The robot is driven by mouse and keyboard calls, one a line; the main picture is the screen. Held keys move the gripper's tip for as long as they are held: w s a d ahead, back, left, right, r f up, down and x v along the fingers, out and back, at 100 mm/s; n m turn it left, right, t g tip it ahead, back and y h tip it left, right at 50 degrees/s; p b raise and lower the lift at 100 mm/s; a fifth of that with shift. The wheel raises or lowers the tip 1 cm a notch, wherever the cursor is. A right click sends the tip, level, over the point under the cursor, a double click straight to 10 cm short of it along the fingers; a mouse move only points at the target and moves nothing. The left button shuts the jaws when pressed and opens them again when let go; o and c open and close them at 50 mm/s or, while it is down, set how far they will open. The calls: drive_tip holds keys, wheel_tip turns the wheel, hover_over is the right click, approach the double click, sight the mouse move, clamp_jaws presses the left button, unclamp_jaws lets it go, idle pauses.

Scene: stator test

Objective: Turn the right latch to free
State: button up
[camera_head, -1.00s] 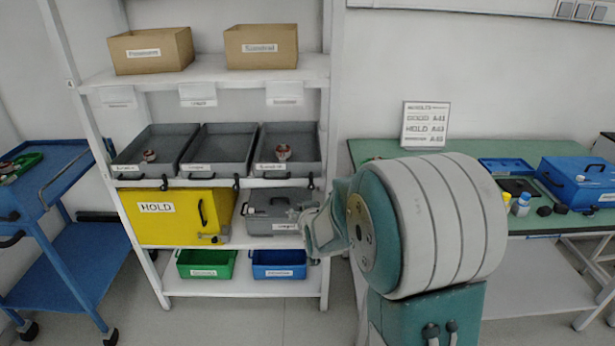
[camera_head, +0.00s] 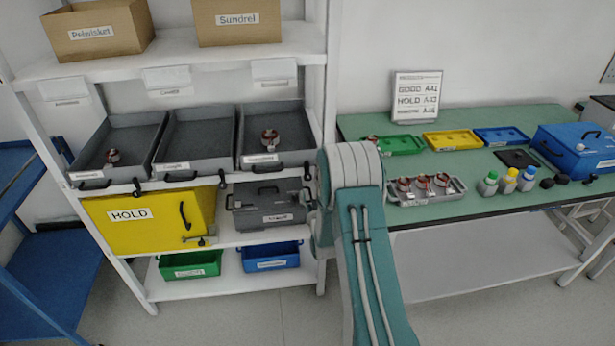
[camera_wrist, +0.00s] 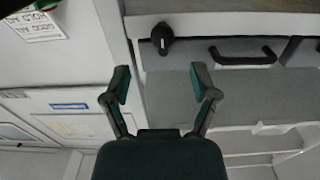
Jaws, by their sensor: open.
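Small black latches sit along the front edge of the tray shelf in the head view. The rightmost latch (camera_head: 308,171) is at the shelf's right end, beside the right grey tray (camera_head: 250,170). In the wrist view, which looks upside down, a black latch (camera_wrist: 162,38) with a short lever is on the pale shelf edge, beside a black tray handle (camera_wrist: 243,56). My gripper (camera_wrist: 160,82) is open and empty, its two fingers apart, with the latch beyond and between them in the picture. In the head view my arm hides the gripper.
A yellow HOLD box (camera_head: 150,225) and a grey case (camera_head: 268,205) stand on the shelf below. The right shelf post (camera_head: 325,60) is close to my arm. A green bench (camera_head: 470,205) on the right carries trays, bottles and a blue case (camera_head: 580,150).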

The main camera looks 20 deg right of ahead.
sight(308, 179)
drive_tip(key=x, duration=0.7)
drive_tip(key=shift+w+a, duration=0.1)
drive_tip(key=shift+w, duration=0.5)
clamp_jaws()
